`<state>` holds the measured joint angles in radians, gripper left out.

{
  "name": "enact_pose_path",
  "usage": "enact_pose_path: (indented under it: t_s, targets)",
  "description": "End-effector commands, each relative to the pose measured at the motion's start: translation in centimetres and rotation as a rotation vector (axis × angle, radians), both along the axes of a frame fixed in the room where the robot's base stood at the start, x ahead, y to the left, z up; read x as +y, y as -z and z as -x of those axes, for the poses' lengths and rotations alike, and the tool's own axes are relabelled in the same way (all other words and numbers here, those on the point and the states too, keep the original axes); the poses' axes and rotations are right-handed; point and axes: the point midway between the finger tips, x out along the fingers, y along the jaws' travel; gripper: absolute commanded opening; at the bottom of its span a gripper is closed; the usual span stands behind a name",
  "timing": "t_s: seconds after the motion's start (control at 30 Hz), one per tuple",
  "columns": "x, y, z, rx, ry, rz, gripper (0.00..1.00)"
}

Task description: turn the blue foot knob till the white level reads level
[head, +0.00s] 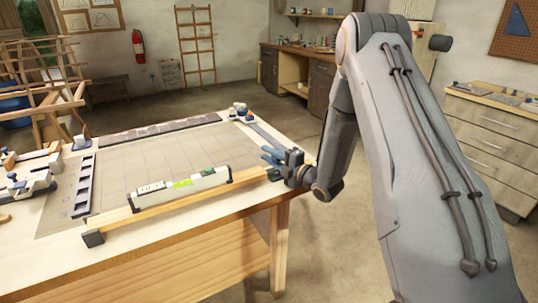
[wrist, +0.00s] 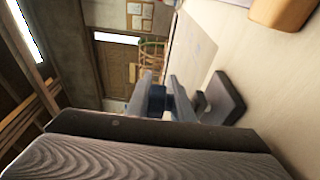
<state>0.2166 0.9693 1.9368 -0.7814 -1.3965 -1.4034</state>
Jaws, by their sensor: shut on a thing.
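The white level (head: 182,187) lies along the top of a wooden lath (head: 125,215) near the bench's front edge in the head view. Its green vial shows, but the bubble is too small to read. My gripper (head: 272,160) is at the lath's right end. In the wrist view its two fingers (wrist: 160,98) are shut on the dark blue foot knob (wrist: 157,97). A dark foot pad (wrist: 224,97) stands beside the fingers there. The knob is hidden behind my fingers in the head view.
The workbench (head: 215,230) carries a gridded board (head: 165,145) behind the lath. Clamps and wooden parts (head: 25,175) crowd its left side. A dark block (head: 93,239) sits under the lath's left end. Floor right of the bench is free.

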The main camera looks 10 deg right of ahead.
Motion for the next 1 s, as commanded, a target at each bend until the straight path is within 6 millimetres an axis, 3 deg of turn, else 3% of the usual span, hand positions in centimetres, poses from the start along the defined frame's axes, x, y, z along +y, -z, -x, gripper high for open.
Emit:
enact_pose_path:
  t_s: [0.27, 1.0]
  targets:
    - [0.0, -0.6, -0.2, -0.016, -0.047, -0.002, 0.0]
    - [1.1, -0.9, 0.9, -0.019, -0.491, 0.0, 0.0]
